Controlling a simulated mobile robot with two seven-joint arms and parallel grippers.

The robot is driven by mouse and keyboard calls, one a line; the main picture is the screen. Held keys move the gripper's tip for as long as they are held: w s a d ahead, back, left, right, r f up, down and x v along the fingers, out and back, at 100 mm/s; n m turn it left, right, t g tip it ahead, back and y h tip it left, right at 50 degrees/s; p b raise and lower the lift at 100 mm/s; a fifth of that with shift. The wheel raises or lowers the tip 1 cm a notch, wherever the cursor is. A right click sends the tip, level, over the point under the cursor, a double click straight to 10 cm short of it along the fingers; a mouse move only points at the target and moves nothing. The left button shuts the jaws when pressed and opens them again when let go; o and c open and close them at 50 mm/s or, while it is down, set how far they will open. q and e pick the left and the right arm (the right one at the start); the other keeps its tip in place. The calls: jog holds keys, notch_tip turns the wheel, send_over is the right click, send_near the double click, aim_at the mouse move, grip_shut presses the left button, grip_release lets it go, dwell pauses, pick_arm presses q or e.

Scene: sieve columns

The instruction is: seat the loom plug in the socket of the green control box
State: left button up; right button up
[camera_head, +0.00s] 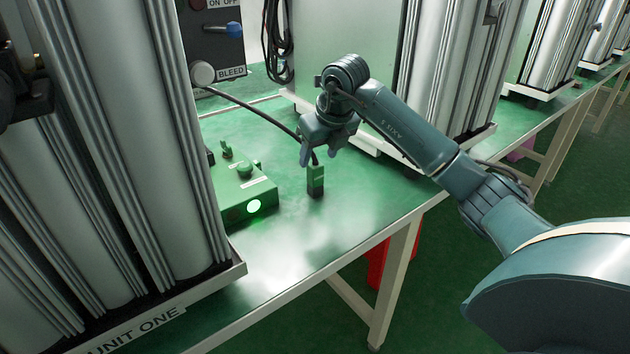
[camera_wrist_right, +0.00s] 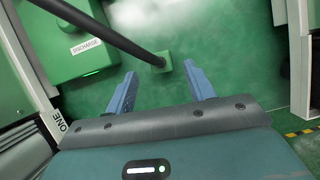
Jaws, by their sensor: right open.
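The loom plug (camera_head: 316,178) is a small green block with a dark lower end, upright at the end of a black cable, near or on the green bench top. The green control box (camera_head: 240,187) stands left of it, with a lit round green lamp on its front; I cannot make out its socket. My right gripper (camera_head: 318,158) is open just above the plug. In the right wrist view the plug (camera_wrist_right: 162,62) is ahead of the open fingertips (camera_wrist_right: 164,74), between their lines and apart from both. The control box (camera_wrist_right: 75,48) is at upper left there. My left gripper is not in view.
The cable (camera_head: 255,112) runs from a dark panel marked BLEED (camera_head: 213,45) to the plug. Tall grey sieve columns (camera_head: 130,130) of unit one stand at the left, and more columns (camera_head: 465,65) stand behind my arm. The bench top (camera_head: 300,235) is clear in front of the plug.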

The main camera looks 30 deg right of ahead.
aim_at(317, 165)
jog(key=x, duration=0.5)
jog(key=shift+w+d+f+b, duration=0.1)
jog(key=shift+f+b, duration=0.25)
jog(key=shift+c, duration=0.2)
jog(key=c, duration=1)
